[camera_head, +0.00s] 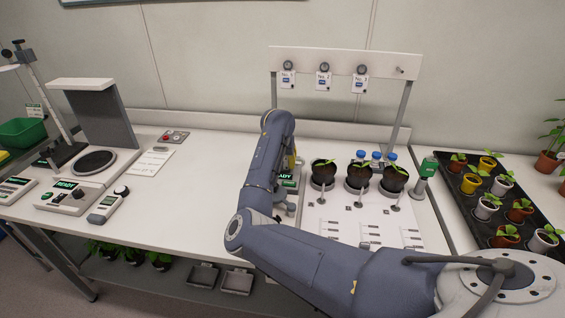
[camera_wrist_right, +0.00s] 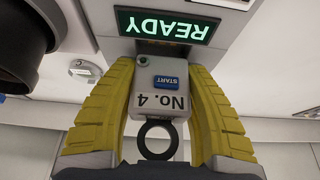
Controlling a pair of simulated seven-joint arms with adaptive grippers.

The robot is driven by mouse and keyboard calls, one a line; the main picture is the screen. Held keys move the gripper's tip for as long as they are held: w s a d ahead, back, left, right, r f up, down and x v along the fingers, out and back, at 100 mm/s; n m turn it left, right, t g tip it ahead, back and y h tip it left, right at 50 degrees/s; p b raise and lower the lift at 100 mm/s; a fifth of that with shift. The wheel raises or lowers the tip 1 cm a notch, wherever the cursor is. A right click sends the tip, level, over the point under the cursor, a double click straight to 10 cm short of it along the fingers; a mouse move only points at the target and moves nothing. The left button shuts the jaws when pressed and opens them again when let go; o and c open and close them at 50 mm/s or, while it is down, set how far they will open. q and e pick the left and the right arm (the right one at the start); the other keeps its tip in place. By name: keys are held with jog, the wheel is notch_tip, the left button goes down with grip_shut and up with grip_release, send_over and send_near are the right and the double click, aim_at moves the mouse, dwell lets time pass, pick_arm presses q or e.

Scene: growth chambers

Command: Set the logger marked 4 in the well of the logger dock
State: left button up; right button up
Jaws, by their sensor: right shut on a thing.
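The logger marked 4 (camera_wrist_right: 157,92) is a pale grey block with a blue START button, a No. 4 label and a dark ring at one end. My right gripper (camera_wrist_right: 160,95) is shut on it, yellow fingers on both sides. The logger's far end is at a dark opening below the lit green READY sign of the logger dock (camera_wrist_right: 167,27); I cannot tell how deep it sits. In the head view, my right arm hides most of the dock (camera_head: 288,182) and the logger; a bit of the yellow gripper (camera_head: 291,161) shows. My left gripper is not in view.
Three tagged loggers (camera_head: 323,80) hang on the rack (camera_head: 340,58); its right peg is bare. Potted plants (camera_head: 359,178) and blue-capped bottles stand right of the dock. A seedling tray (camera_head: 470,205) is farther right. The bench between dock and left-hand instruments (camera_head: 70,198) is mostly clear.

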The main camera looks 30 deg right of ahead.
jog(key=shift+f, duration=0.65)
dwell(0.8)
jog(key=o, duration=1.3)
jog(key=shift+c, duration=0.2)
